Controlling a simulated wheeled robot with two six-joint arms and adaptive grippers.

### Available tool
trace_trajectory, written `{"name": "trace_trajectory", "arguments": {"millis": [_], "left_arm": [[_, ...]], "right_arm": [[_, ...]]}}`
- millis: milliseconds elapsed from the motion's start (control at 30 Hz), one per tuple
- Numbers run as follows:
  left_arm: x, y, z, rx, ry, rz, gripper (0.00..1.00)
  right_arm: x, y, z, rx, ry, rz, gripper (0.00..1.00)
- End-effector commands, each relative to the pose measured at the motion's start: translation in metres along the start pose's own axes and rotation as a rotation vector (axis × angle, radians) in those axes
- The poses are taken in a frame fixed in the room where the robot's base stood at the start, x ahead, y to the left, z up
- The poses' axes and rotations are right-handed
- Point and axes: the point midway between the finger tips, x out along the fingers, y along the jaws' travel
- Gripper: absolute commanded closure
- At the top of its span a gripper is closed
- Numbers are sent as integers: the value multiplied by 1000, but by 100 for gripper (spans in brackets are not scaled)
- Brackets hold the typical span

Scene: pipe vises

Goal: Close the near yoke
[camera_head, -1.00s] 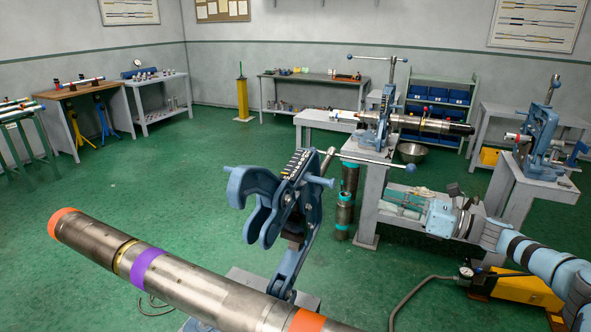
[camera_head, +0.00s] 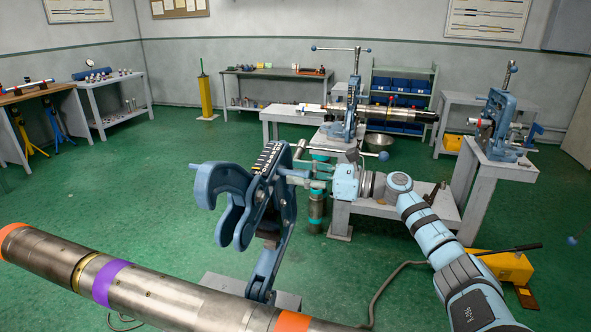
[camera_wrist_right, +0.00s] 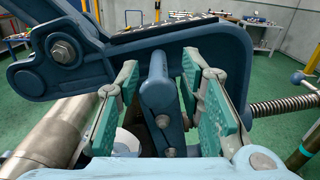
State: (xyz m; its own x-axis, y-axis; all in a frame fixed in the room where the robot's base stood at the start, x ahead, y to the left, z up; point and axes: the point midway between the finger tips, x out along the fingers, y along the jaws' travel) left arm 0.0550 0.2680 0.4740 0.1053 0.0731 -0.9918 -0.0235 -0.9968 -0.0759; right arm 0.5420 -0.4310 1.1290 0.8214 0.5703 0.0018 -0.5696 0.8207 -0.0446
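The near yoke (camera_head: 284,205) is a blue hooked frame, swung up and tilted on its hinge behind the near pipe (camera_head: 180,297). Its hook jaw (camera_head: 232,200) points left, clear of the pipe. My right gripper (camera_head: 310,174) is at the yoke's upper right side. In the right wrist view, the teal-padded fingers (camera_wrist_right: 165,105) stand open on either side of a blue rounded peg (camera_wrist_right: 157,88) on the yoke (camera_wrist_right: 215,48), with gaps visible on both sides. My left gripper is not in view.
A second vise (camera_head: 350,108) holding a pipe stands on a grey table behind my right gripper. Another blue vise (camera_head: 492,122) stands at the right. A yellow pump (camera_head: 502,266) with a hose sits on the floor. The green floor at left is clear.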

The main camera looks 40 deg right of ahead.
Motion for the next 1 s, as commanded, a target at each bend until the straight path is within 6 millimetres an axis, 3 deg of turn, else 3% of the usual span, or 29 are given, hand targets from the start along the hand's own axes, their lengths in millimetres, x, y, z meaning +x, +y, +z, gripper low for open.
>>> {"name": "trace_trajectory", "arguments": {"millis": [133,400,600,1000], "left_arm": [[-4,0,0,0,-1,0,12],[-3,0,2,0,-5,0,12],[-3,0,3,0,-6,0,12],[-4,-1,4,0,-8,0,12]], "right_arm": [[13,0,0,0,1,0,65],[15,0,-1,-2,3,0,67],[14,0,-2,-2,3,0,99],[15,1,-1,-5,3,1,100]]}}
